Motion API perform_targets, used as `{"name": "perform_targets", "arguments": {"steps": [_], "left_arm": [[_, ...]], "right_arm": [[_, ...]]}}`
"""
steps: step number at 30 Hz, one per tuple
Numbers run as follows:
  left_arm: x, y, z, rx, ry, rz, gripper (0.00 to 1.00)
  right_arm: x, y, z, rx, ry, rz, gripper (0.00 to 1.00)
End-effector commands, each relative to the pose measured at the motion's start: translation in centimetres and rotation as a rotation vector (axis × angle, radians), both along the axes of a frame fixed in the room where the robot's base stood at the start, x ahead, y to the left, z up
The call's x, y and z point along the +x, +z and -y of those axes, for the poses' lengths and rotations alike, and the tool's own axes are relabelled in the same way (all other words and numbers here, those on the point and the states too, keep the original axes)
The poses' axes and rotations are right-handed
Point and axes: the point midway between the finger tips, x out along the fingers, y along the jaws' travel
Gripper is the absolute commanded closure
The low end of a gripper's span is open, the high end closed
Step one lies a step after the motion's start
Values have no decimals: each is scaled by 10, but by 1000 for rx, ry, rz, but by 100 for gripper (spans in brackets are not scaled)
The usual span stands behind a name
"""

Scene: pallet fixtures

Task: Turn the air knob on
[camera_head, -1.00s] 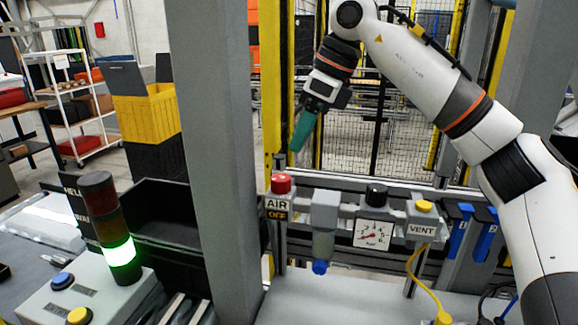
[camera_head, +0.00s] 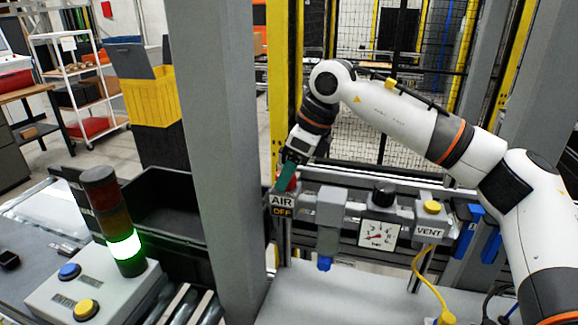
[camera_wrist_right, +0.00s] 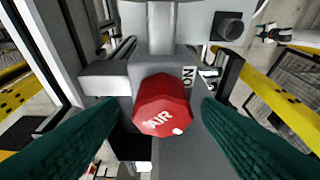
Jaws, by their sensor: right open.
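The red air knob (camera_head: 287,181) sits on top of the grey block with the AIR plate (camera_head: 283,200) and an OFF label below it. In the right wrist view the knob (camera_wrist_right: 162,104) is a red faceted cap marked AIR, with an ON label (camera_wrist_right: 188,76) beside it. My right gripper (camera_head: 284,178) is at the knob, its green fingers partly covering it in the head view. In the right wrist view the two green fingers stand apart on either side of the knob, with gaps visible. My left gripper is not in view.
Right of the knob are a filter bowl (camera_head: 327,240), a pressure gauge (camera_head: 379,233) and a VENT block with a yellow button (camera_head: 432,207). A grey post (camera_head: 222,150) stands close on the left. A lit signal tower (camera_head: 122,240) is further left.

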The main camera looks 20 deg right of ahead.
Motion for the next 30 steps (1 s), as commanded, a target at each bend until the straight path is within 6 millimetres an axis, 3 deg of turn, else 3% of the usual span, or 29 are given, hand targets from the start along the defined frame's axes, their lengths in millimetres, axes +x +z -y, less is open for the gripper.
{"name": "perform_targets", "arguments": {"steps": [11,19,30], "left_arm": [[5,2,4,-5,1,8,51],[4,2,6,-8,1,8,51],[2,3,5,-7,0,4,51]], "right_arm": [[1,-5,-2,0,1,0,43],[1,-5,-2,-1,1,1,86],[2,-4,-2,0,63,2,86]]}}
